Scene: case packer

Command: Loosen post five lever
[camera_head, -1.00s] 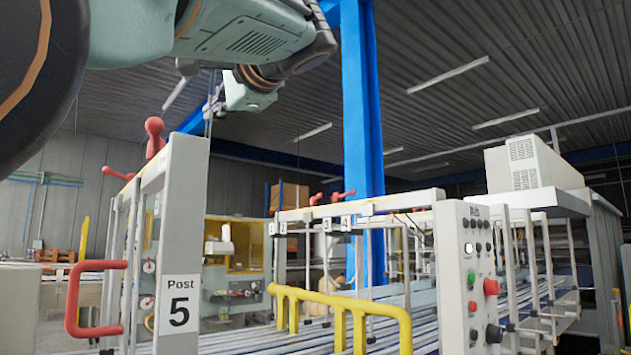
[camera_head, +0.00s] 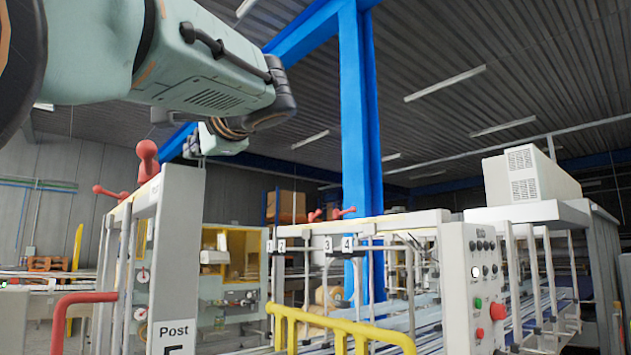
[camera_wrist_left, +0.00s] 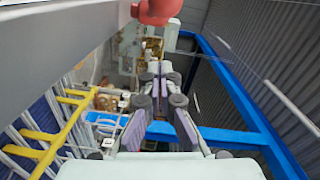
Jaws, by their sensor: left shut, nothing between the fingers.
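The post five lever is a red handle with a ball-shaped end (camera_head: 147,150), standing on top of the grey-white post marked Post 5 (camera_head: 178,250). My left gripper (camera_head: 222,142) is up and right of the lever in the head view, apart from it; its fingertips are hard to make out there. In the left wrist view the gripper (camera_wrist_left: 155,70) shows its fingers shut and empty. A red lever part (camera_wrist_left: 157,10) shows at the top edge of that view, beyond the fingertips. My right gripper is not in view.
A red bent handle (camera_head: 75,310) sticks out left of the post. A yellow rail (camera_head: 330,325) and a control panel (camera_head: 478,280) with buttons stand to the right. More red levers (camera_head: 110,192) sit on the rails. A blue column (camera_head: 360,130) rises behind.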

